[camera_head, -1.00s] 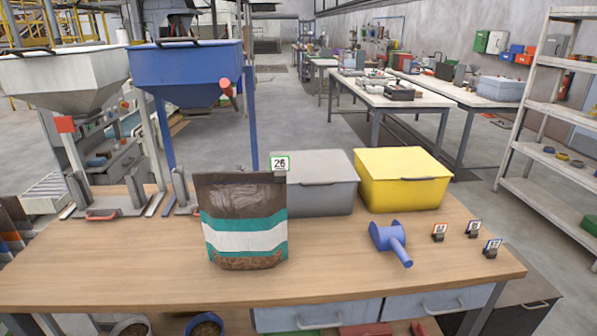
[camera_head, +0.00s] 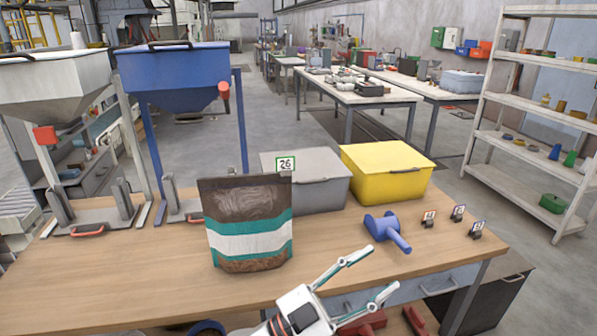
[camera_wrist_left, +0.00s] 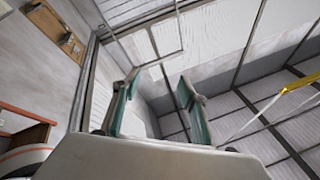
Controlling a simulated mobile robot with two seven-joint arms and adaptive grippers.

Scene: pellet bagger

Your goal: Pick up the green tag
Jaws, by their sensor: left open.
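The green-edged tag (camera_head: 286,164), marked 26, shows at the top right corner of the brown, teal and white pellet bag (camera_head: 248,225). I cannot tell whether it is fixed to the bag or stands behind it. My left gripper (camera_head: 383,269) is at the table's front edge, right of and nearer than the bag, with its fingers spread and empty. In the left wrist view the gripper (camera_wrist_left: 158,78) is open and faces the wall and ceiling, with no tag in sight. My right gripper is not in view.
A grey bin (camera_head: 318,195) and a yellow bin (camera_head: 387,185) stand behind the bag. A blue scoop (camera_head: 385,229) and several small tags, one here (camera_head: 458,213), are on the right. Blue (camera_head: 180,80) and white (camera_head: 55,90) hoppers stand at the left. The wooden tabletop (camera_head: 150,275) is clear front left.

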